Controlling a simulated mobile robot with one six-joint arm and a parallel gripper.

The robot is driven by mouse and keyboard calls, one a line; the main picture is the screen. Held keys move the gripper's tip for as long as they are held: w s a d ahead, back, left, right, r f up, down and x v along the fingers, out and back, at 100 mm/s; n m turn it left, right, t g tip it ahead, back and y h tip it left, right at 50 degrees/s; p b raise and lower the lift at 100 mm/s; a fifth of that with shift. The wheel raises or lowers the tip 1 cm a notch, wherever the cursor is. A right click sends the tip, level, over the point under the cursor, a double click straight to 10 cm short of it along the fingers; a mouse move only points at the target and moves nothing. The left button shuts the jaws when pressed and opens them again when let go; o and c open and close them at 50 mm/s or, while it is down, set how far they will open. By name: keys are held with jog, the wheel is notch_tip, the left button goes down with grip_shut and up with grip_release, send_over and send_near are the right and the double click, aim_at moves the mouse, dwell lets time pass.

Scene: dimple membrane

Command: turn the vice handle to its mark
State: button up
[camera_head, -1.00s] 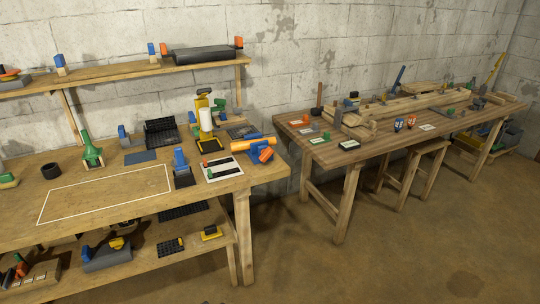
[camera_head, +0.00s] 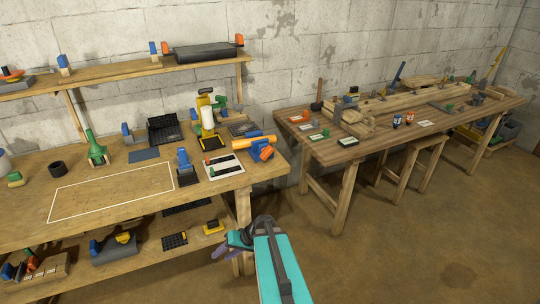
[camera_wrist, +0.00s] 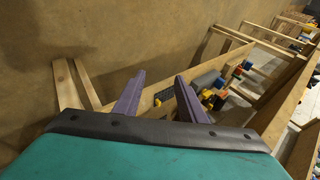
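The vice (camera_head: 262,152), blue with orange parts, sits at the front right corner of the left workbench in the head view. An orange bar (camera_head: 252,141) lies across its top. Its handle and mark are too small to tell apart. My gripper (camera_head: 226,247) is in front of and below the bench's right end, clear of the vice. In the wrist view its two purple fingers (camera_wrist: 158,95) are spread apart with nothing between them. I cannot pick out the vice in the wrist view.
The left workbench (camera_head: 120,187) carries a white outlined rectangle, a black-and-white board (camera_head: 224,167) and several tools. Its lower shelf holds more items. A second wooden bench (camera_head: 375,142) stands to the right. The floor (camera_head: 410,245) in front is clear.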

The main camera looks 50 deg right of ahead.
jog(key=w+d+r+m+t+h+p, duration=0.15)
jog(key=d+r+t, duration=0.35)
jog(key=d+r, duration=1.1)
jog(key=m+t+h+p, duration=0.3)
jog(key=t+h, duration=0.1)
jog(key=h, duration=0.1)
send_near(269, 154)
jog(key=v, duration=0.4)
jog(key=shift+r, duration=0.4)
jog(key=shift+f+p+x, duration=0.15)
jog(key=shift+p+x, duration=0.95)
jog(key=shift+x, duration=2.3)
jog(key=shift+f+p+x, duration=0.15)
jog(key=shift+p+x, duration=0.95)
jog(key=shift+x, duration=2.3)
